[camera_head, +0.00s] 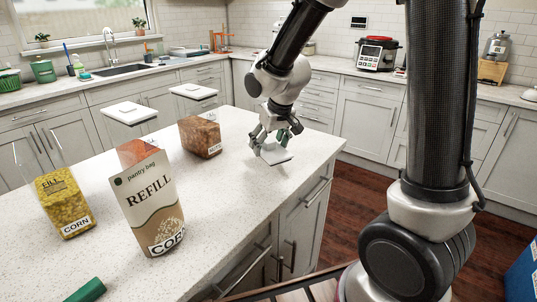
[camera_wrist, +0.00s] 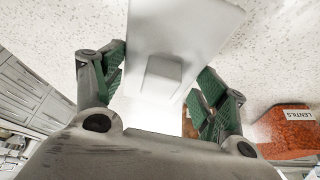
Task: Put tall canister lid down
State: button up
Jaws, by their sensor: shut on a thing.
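The white square lid (camera_head: 275,155) is in my gripper (camera_head: 273,138) at the right edge of the island counter. In the wrist view the lid (camera_wrist: 185,30) has a raised knob (camera_wrist: 162,78), and the green-padded fingers (camera_wrist: 163,88) stand on both sides of it. The lid is low over the counter; I cannot tell if it touches. A clear canister with yellow corn (camera_head: 62,203) stands at the left of the island, with no lid seen on it.
A "Refill" corn pantry bag (camera_head: 150,200) stands beside the corn canister. Two filled canisters with white lids (camera_head: 128,112) (camera_head: 193,91) stand behind. A lentils-labelled block of contents (camera_wrist: 287,130) shows at right in the wrist view.

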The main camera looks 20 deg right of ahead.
aim_at(270, 149)
jog(key=shift+f, duration=1.9)
jog(key=o, duration=1)
jog(key=shift+f, duration=0.15)
jog(key=shift+o, duration=0.2)
jog(key=v, duration=1.2)
jog(key=shift+s, duration=0.15)
jog(key=s+d+r+m, duration=0.1)
jog(key=s+d+r, duration=0.2)
jog(key=s+d, duration=0.4)
jog(key=s+d+r+m+h, duration=0.1)
jog(key=s+d, duration=0.6)
jog(key=s, duration=0.8)
jog(key=shift+r+m, duration=0.4)
jog(key=shift+r, duration=0.5)
